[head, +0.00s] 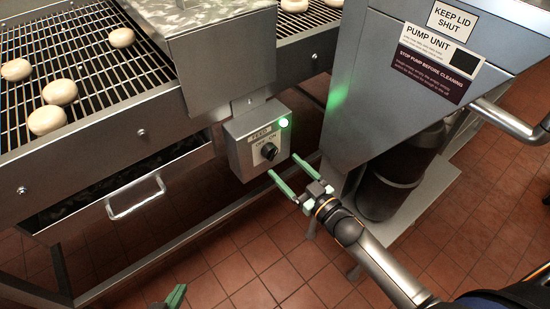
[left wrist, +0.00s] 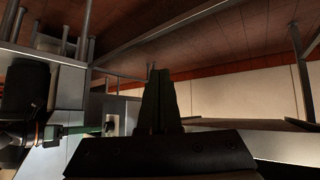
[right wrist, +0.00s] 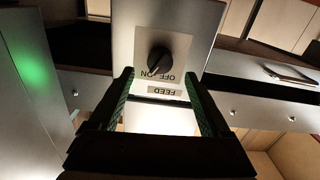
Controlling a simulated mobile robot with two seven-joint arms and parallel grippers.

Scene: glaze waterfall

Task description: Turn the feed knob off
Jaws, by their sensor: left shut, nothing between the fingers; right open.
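The feed knob (head: 269,151) is a black round knob on the front of a grey box (head: 239,157) labelled FEED, with OFF and ON marks. A green lamp (head: 284,122) on the box is lit. In the right wrist view, the knob (right wrist: 159,60) is ahead of the fingers, and its pointer appears to lean toward ON. My right gripper (head: 283,165) is open and empty, a short way in front of the box and apart from the knob. My left gripper (head: 177,297) is shut and empty at the bottom edge; its closed fingers (left wrist: 160,100) show in the left wrist view.
A wire conveyor (head: 90,65) with several pale round pieces runs at the upper left. Below it is a drawer with a metal handle (head: 136,199). A grey pump unit (head: 400,90) with warning labels stands right of the box. Tiled floor (head: 235,270) is open in front.

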